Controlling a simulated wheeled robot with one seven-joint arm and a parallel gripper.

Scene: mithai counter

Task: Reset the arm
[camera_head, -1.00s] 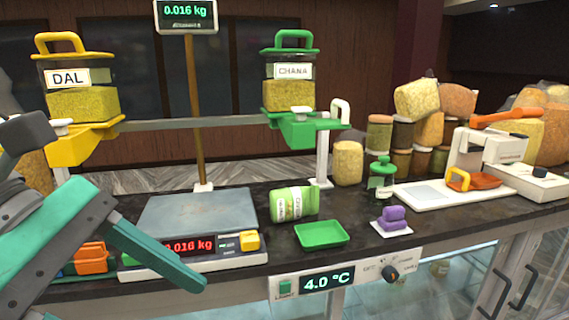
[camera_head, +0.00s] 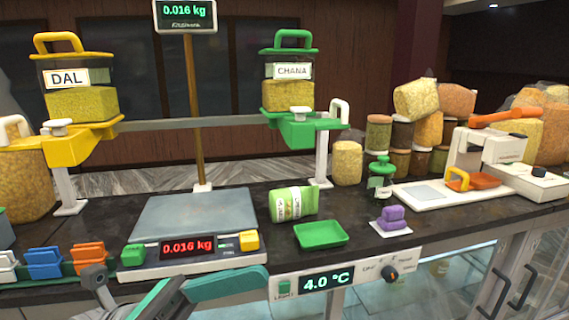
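Part of my arm (camera_head: 215,288), teal and dark grey, shows low at the bottom left, in front of the counter scale. No gripper fingers can be made out in this view, so what my gripper holds is hidden. The arm crosses in front of the counter's front edge, below the scale's display. I cannot tell whether it touches anything.
The counter scale (camera_head: 194,217) has an empty pan and reads 0.016 kg. Dal (camera_head: 82,95) and chana (camera_head: 288,90) jars sit above.

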